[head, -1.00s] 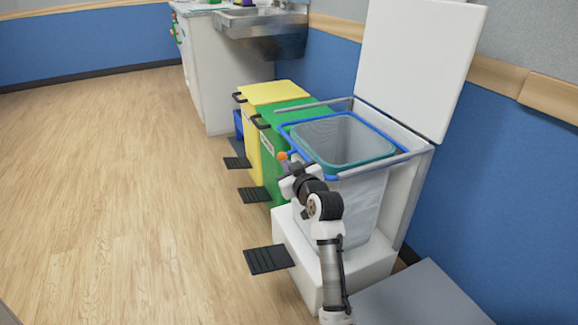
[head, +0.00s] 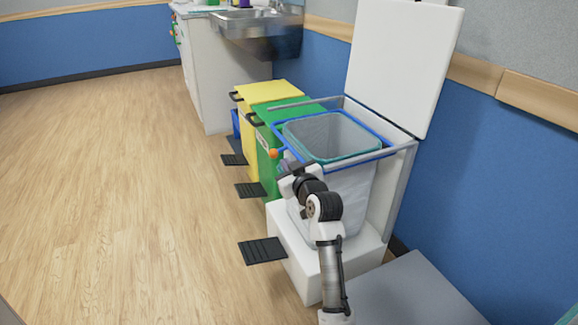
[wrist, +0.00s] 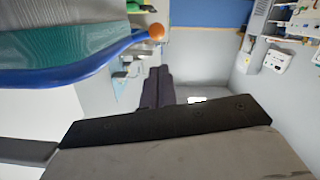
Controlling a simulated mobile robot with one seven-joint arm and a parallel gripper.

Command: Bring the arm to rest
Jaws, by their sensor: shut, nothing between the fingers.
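My arm rises from the bottom of the head view, in front of the open white bin (head: 392,200). My gripper (head: 284,165) is at the near left corner of the bin's blue rim, close to a small orange ball (head: 273,154). In the wrist view my gripper (wrist: 158,86) shows two dark fingers side by side, shut with nothing between them. The orange ball (wrist: 156,31) is beyond the fingertips there, at the end of the blue rim (wrist: 70,75). Whether my gripper touches the rim is not clear.
The bin's white lid (head: 405,65) stands open. A green bin (head: 285,112) and a yellow bin (head: 268,93) stand beyond it. Black pedals (head: 262,250) stick out at floor level. A grey surface (head: 405,295) is at the lower right. The wood floor (head: 110,190) on the left is clear.

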